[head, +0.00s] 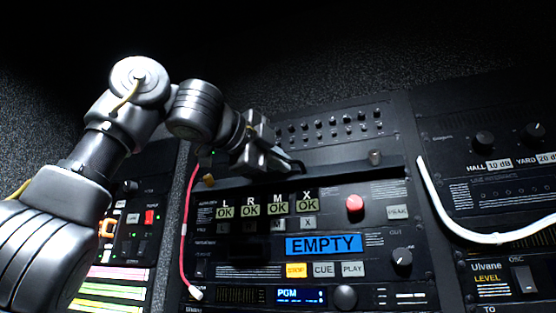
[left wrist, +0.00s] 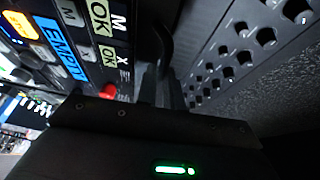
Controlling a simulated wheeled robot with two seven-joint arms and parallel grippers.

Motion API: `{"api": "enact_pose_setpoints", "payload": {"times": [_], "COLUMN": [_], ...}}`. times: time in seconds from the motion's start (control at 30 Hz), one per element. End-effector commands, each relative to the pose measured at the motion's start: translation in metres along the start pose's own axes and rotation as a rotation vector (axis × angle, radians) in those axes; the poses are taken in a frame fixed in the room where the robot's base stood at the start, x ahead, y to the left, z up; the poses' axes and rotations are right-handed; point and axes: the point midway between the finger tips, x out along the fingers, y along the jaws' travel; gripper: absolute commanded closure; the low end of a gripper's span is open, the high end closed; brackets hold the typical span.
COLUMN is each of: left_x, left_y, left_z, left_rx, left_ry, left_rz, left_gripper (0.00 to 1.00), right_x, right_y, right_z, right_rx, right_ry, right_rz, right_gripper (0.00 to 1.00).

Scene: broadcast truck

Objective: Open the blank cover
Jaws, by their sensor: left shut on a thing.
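The blank cover (head: 345,172) appears in the head view as a plain dark strip across the rack, below the rows of small knobs and above the unit with the L R M X keys. A small round knob (head: 375,157) is near its right end. My left gripper (head: 288,166) comes in from the upper left and is shut on a dark handle at the cover. In the left wrist view the fingers (left wrist: 160,88) meet a dark curved handle (left wrist: 166,40); the contact is in shadow. Whether the cover stands ajar is hard to tell. My right gripper is not in view.
Below is a unit with OK keys (head: 265,209), a red button (head: 355,203) and a blue EMPTY display (head: 323,245). A red cable (head: 185,235) hangs at left. A white cable (head: 450,225) loops at right. Rows of small knobs (head: 330,127) sit above.

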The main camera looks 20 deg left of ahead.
Motion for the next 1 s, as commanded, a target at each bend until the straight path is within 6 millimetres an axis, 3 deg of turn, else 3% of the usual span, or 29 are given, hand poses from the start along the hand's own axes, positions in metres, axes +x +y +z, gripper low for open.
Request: {"api": "enact_pose_setpoints", "payload": {"times": [0.1,0.47,0.73,1.0], "left_x": [0.0,-0.007,-0.057,-0.093], "left_y": [-0.001,0.001,0.004,0.0], "left_z": [0.0,0.0,0.0,0.0], "left_rx": [-0.001,0.0,-0.002,0.001], "left_ry": [0.0,-0.001,-0.004,-0.002], "left_rz": [-0.003,-0.003,-0.007,-0.004], "left_gripper": [0.82,0.82,0.82,0.82], "right_x": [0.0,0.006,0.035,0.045], "right_y": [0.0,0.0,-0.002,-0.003], "right_z": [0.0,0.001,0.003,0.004], "right_rx": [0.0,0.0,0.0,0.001], "right_ry": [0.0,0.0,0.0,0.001], "right_rz": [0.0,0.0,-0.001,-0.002], "right_gripper": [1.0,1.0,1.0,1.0]}}
